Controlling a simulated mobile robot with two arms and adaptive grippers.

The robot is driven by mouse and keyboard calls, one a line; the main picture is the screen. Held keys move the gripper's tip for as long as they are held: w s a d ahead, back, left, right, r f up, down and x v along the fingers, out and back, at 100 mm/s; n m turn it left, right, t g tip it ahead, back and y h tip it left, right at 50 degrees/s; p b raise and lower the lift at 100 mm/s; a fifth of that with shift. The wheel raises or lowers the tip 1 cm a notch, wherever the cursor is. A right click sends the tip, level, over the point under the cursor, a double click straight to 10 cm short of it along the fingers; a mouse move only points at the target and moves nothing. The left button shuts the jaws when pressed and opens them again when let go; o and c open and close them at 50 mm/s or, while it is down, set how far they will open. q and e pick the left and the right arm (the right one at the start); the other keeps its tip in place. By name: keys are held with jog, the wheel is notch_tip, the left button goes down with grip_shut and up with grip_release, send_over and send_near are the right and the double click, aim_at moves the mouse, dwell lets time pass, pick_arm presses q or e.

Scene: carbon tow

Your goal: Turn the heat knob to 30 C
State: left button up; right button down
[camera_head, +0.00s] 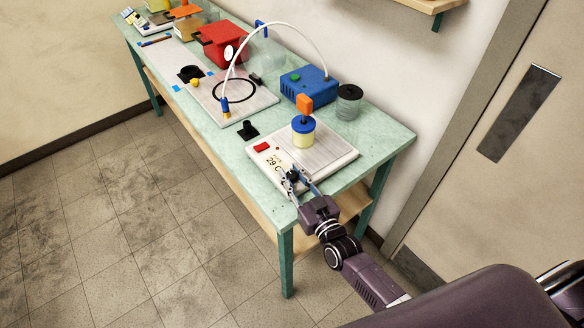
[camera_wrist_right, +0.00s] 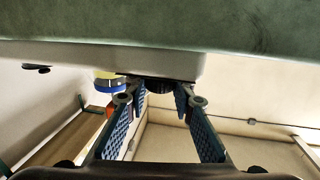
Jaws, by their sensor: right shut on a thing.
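The hot plate (camera_head: 335,163) is a pale, flat unit at the near end of the green table, and its front panel reads 29 C. The dark heat knob (camera_head: 292,174) is on its front edge, mostly hidden by my right gripper (camera_head: 299,182). In the right wrist view, which is upside down, the blue-padded fingers of the right gripper (camera_wrist_right: 158,95) are on both sides of the dark knob (camera_wrist_right: 160,84). The right gripper is shut on the knob. My left gripper is not in view.
A yellow jar with a blue lid and orange top (camera_head: 303,138) stands on the hot plate. A red button (camera_head: 262,147) is on its front-left corner. A blue box (camera_head: 304,86) and a grey jar (camera_head: 348,102) stand behind. The table's near edge is close to my gripper.

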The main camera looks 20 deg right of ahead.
jog(key=shift+r+m+h+p, duration=0.15)
jog(key=shift+m+h+p, duration=0.5)
jog(key=shift+m+h, duration=0.9)
jog(key=shift+w+h, duration=0.1)
jog(key=shift+h, duration=0.75)
jog(key=c, duration=1.6)
grip_release()
jog(key=shift+s+a, duration=0.1)
jog(key=shift+s, duration=0.4)
jog(key=s, duration=0.7)
jog(key=s+a, duration=0.1)
jog(key=s, duration=0.3)
